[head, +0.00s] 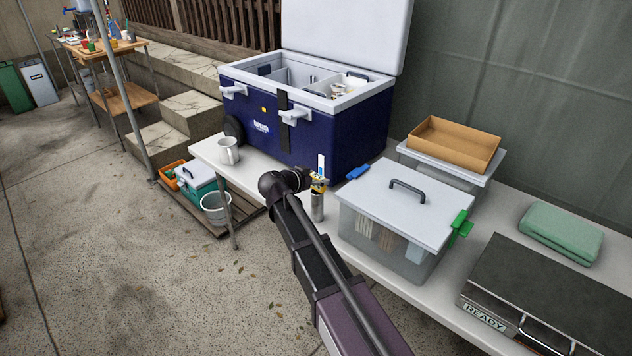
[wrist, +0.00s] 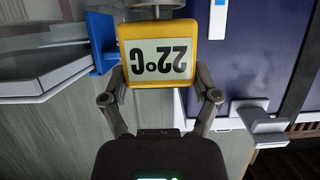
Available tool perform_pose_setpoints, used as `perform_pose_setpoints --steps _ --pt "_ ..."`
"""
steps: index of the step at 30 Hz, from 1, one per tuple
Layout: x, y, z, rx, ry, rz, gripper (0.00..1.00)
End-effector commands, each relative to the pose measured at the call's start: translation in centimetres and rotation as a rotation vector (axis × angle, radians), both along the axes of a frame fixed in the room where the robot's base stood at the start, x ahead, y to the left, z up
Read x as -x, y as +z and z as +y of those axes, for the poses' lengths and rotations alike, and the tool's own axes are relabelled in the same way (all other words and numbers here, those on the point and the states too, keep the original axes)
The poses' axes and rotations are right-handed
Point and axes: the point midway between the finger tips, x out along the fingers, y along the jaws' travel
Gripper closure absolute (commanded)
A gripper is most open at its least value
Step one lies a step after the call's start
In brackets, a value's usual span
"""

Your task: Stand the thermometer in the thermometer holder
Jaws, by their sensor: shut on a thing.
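The thermometer is a yellow block with a white display reading 22°C, upside down in the wrist view (wrist: 157,62). In the head view its yellow body (head: 318,186) is small and partly covered by my gripper (head: 312,181). In the wrist view my gripper (wrist: 160,88) is shut on the thermometer, a finger on each side. A grey metal cylinder, apparently the thermometer holder (head: 317,209), stands upright on the table directly below it. Part of a grey round form shows behind the thermometer at the wrist view's top edge. Whether any probe is inside the holder is hidden.
The dark blue cooler (head: 345,125), lid up, stands behind my gripper. A clear box (head: 385,245) with a grey lid and a blue clip (head: 358,172) is close on the right. A white mug (head: 228,151) stands left on the white table (head: 205,146).

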Motion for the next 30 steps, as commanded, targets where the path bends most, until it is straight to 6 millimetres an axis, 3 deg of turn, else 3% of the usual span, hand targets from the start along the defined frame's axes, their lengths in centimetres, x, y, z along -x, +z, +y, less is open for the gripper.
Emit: perform_pose_setpoints --steps 21,22,23,24,30 --pt "0.0 -1.0 0.0 0.000 0.000 0.000 0.68" --pt "0.0 -0.9 0.0 0.000 0.000 0.000 0.15" --pt "0.0 -0.9 0.0 0.000 0.000 0.000 0.06" --pt "0.0 -0.8 0.0 0.000 -0.001 0.000 0.00" --pt "0.0 -0.8 -0.1 0.000 -0.001 0.000 0.00"
